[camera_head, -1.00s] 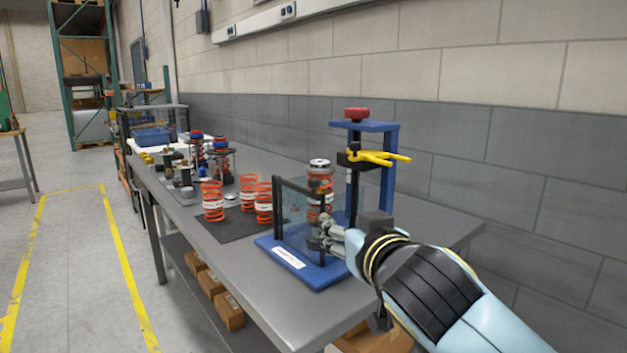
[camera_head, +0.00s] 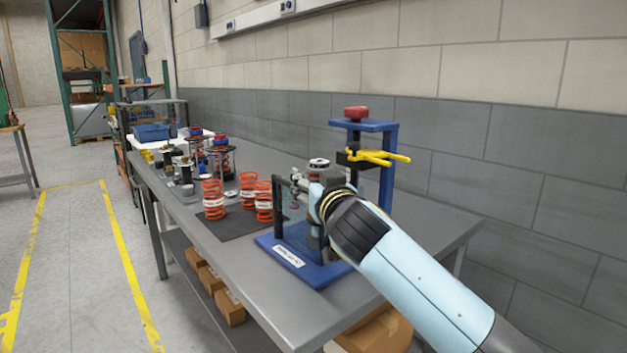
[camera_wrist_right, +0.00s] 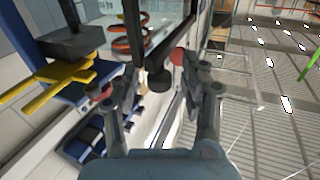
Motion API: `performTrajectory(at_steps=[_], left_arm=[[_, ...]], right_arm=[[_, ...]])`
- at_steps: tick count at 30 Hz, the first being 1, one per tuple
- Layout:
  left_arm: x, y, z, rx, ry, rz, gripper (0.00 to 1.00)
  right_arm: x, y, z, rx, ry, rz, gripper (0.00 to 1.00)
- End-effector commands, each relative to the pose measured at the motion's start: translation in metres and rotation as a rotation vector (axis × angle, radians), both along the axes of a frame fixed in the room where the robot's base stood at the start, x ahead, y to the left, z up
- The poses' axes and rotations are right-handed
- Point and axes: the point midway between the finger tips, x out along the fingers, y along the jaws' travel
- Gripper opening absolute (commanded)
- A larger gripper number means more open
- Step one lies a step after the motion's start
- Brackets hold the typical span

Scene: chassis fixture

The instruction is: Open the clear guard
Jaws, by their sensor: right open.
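The blue fixture (camera_head: 386,185) stands on the grey bench with a red knob (camera_head: 356,113) on top and a yellow handle (camera_head: 378,157). The clear guard has a black frame (camera_head: 279,218); my right arm hides most of its panel. In the right wrist view a black frame bar (camera_wrist_right: 132,28) and a dark round knob (camera_wrist_right: 158,80) show between the fingers. My right gripper (camera_head: 299,186) is open at the upper part of the guard; its spread fingers also show in the wrist view (camera_wrist_right: 141,76). I cannot tell whether they touch the guard. An orange spring (camera_wrist_right: 128,42) sits behind it.
Several orange springs (camera_head: 213,200) stand on a dark mat (camera_head: 232,226) left of the fixture. Further back are small parts and a blue bin (camera_head: 152,132). A block wall (camera_head: 455,140) rises behind the bench. The bench right of the fixture is clear.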

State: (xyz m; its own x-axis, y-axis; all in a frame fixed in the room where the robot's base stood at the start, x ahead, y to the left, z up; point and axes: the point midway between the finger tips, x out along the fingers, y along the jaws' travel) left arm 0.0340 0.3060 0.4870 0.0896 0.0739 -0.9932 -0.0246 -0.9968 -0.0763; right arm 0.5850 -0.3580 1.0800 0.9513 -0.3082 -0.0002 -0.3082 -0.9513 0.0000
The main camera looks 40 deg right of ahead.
Motion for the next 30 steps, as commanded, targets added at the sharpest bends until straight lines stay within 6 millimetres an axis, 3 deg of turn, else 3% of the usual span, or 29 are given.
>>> performTrajectory(at_steps=[6, 16, 30], left_arm=[[0.0, 0.0, -0.0001, 0.0, 0.0, 0.0, 0.45], [-0.0002, 0.0, -0.0001, 0.0, 0.001, 0.0, 0.45], [-0.0007, 0.0, -0.0003, 0.0, 0.001, 0.0, 0.45]], right_arm=[[-0.0001, 0.0, -0.0004, 0.0, 0.001, 0.0, 0.42], [-0.0003, 0.0001, -0.0005, 0.0, 0.001, 0.0, 0.0], [-0.0008, -0.0001, -0.0016, 0.0, 0.003, -0.001, 0.0]])
